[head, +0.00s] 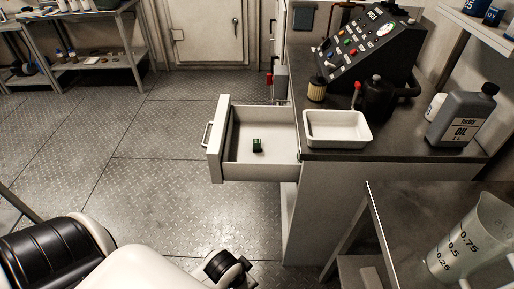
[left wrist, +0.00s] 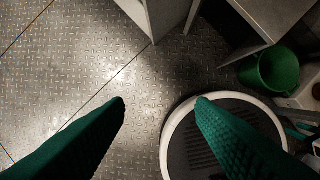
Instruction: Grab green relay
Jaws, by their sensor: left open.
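The green relay (head: 257,145) is a small green and dark block. It lies on the floor of the open white drawer (head: 215,139) in the head view, near the middle. The drawer is pulled out to the left from the cabinet. My left gripper (left wrist: 161,101) shows in the left wrist view as two green fingers spread wide apart with nothing between them. It points down over the metal floor, away from the relay, which is not in that view. In the head view my left arm fills the lower left, and its fingers are not visible. My right gripper is not seen.
A white tray (head: 337,141) stands on the dark counter (head: 400,154) right of the drawer, near a control panel (head: 367,46) and an oil bottle (head: 462,117). A measuring jug (head: 470,240) stands at lower right. A green bucket (left wrist: 272,70) shows in the wrist view. Floor left of the drawer is clear.

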